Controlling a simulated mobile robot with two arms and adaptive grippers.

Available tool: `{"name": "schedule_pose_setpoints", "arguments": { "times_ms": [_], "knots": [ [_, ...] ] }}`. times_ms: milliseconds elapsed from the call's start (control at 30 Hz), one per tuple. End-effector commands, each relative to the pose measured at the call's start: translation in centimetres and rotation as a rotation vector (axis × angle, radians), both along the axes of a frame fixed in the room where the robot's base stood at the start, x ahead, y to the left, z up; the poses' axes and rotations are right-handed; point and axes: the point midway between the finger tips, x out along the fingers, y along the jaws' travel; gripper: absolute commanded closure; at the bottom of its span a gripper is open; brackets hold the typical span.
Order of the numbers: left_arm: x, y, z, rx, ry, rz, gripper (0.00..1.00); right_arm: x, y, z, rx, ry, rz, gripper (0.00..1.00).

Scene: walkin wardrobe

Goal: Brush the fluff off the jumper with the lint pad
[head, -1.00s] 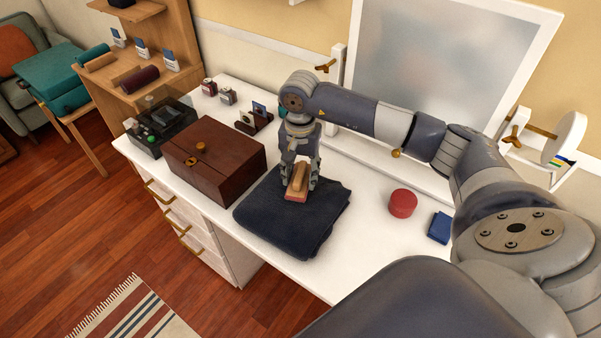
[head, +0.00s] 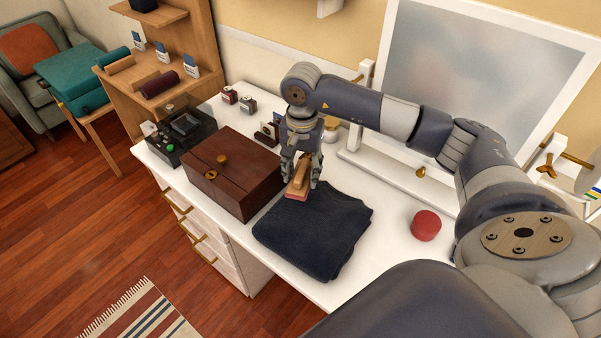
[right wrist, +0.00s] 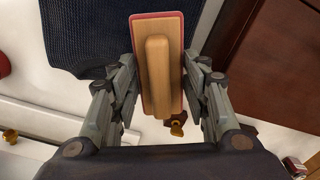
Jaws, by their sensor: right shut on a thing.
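The dark navy jumper (head: 318,236) lies folded on the white dressing table. The lint pad (head: 297,190) has a wooden back and handle and a red rim. My right gripper (head: 301,180) is shut on the lint pad's handle, at the jumper's far left edge beside the brown box. In the right wrist view the lint pad (right wrist: 157,60) sits between the two fingers, partly over the jumper (right wrist: 80,30) and partly past its edge. I cannot tell whether the pad touches the cloth. No fluff can be made out. My left gripper is not in view.
A brown wooden box (head: 232,178) stands close left of the jumper. A black case (head: 178,135) is beyond it. A red round tin (head: 425,225) stands to the right. A mirror (head: 470,80) stands along the back. White tabletop is free between jumper and tin.

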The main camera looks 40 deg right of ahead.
Motion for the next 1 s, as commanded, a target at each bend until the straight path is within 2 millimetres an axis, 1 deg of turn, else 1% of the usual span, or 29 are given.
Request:
{"name": "schedule_pose_setpoints", "arguments": {
  "times_ms": [33, 167, 433, 567, 1000],
  "knots": [
    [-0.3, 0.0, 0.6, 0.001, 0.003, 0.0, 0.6, 0.0, 0.0, 0.9, 0.0, -0.003, -0.002, 0.83],
    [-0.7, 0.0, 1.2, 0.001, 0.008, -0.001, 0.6, -0.1, 0.0, 2.0, 0.0, -0.003, -0.006, 0.83],
    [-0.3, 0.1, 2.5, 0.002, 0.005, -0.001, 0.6, -0.4, 0.0, 4.3, -0.001, -0.002, -0.016, 0.83],
    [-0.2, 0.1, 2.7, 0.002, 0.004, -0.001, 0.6, -0.4, 0.1, 4.6, -0.001, -0.001, -0.018, 0.83],
    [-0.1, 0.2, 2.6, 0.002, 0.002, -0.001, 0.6, -0.4, 0.1, 4.6, 0.0, -0.001, -0.017, 0.83]
  ]
}}
